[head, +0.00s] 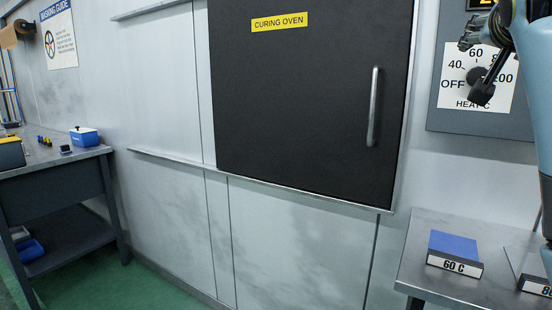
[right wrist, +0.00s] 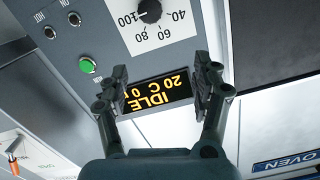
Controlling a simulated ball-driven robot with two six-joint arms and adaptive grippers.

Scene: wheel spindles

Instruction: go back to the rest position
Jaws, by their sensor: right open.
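My right gripper (right wrist: 160,85) is open in the right wrist view, with nothing between its two dark fingers. My left gripper is not in view.
The black curing oven door (head: 310,120) is shut, with a vertical handle (head: 373,107). A metal table (head: 430,235) at the lower right holds a blue-topped 60 C block (head: 455,250). A workbench (head: 60,155) with a blue box (head: 84,137) stands at left. Green floor shows between.

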